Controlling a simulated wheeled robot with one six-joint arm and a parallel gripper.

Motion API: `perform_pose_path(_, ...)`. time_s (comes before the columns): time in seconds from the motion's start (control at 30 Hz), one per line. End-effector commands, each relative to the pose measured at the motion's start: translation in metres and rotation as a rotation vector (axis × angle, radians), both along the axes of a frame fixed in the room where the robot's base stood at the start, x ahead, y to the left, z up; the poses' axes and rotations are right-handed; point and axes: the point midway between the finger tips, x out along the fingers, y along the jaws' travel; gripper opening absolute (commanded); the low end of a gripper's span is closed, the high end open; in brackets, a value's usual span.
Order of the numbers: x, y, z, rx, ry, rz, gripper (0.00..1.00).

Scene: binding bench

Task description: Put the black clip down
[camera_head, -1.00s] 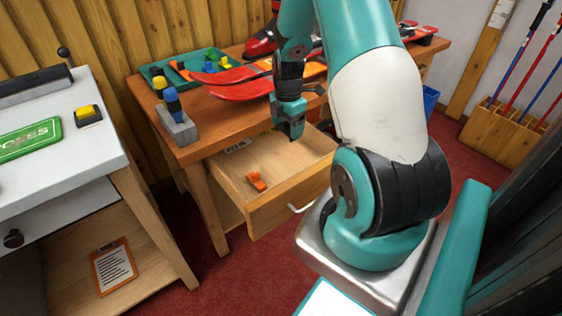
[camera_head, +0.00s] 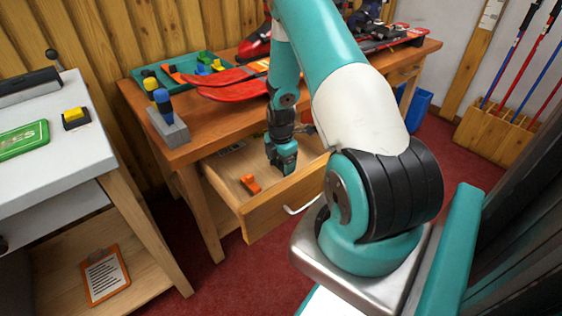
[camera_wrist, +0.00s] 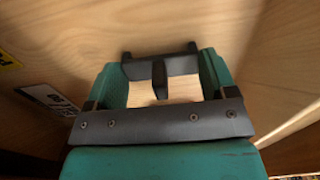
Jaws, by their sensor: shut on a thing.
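My gripper (camera_head: 284,168) is inside the open wooden drawer (camera_head: 262,219), low over its floor, in the head view. In the wrist view my gripper (camera_wrist: 160,80) is shut on the black clip (camera_wrist: 159,80), a small dark piece between the fingertips with the pale drawer floor behind it. The clip is hidden by the gripper in the head view. I cannot tell whether the clip touches the drawer floor. An orange clip (camera_head: 250,184) lies in the drawer, to the left of my gripper.
The drawer's front panel and metal handle (camera_head: 300,209) stand out from the bench (camera_head: 190,148). Red skis (camera_head: 228,88), a green tray (camera_head: 150,74) and a grey holder (camera_head: 168,128) are on the bench top. Bare drawer floor surrounds the orange clip.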

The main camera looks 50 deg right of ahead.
Motion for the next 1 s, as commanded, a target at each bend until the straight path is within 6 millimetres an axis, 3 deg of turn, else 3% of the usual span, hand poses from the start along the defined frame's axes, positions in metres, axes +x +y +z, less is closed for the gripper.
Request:
perform_pose_path(0.17,0.000,0.000,-0.004,0.001,0.001,0.000,0.54)
perform_pose_path(0.2,0.000,0.000,-0.003,0.000,0.001,0.000,0.85)
perform_pose_path(0.27,0.000,0.000,-0.003,0.000,0.001,0.000,0.99)
perform_pose_path(0.5,0.000,0.000,-0.002,0.000,0.001,0.000,1.00)
perform_pose_path(0.63,0.000,0.000,0.008,0.000,-0.001,0.000,1.00)
perform_pose_path(1.0,0.001,0.000,0.087,-0.002,-0.003,0.000,1.00)
